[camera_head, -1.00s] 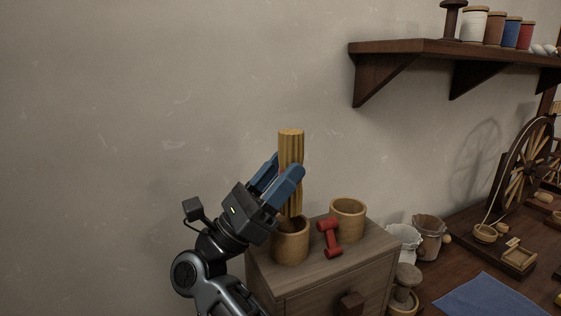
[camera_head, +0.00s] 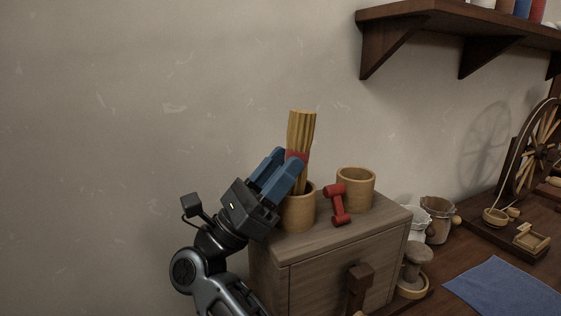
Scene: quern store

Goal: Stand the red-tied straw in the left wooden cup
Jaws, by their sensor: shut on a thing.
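The straw bundle (camera_head: 301,130) is yellow with a red tie (camera_head: 297,157) and leans slightly, its top to the right. Its lower end is down inside the left wooden cup (camera_head: 299,212), hidden by the cup wall and my fingers. My gripper (camera_head: 286,172) has blue fingers and comes from the lower left. It is shut on the straw at about the red tie, just above the cup rim. The right wooden cup (camera_head: 356,190) stands apart on the same cabinet top and looks empty.
A wall shelf (camera_head: 430,22) hangs at upper right. A table to the right holds a blue cloth (camera_head: 502,288), small pots (camera_head: 437,219) and a spinning wheel (camera_head: 533,150).

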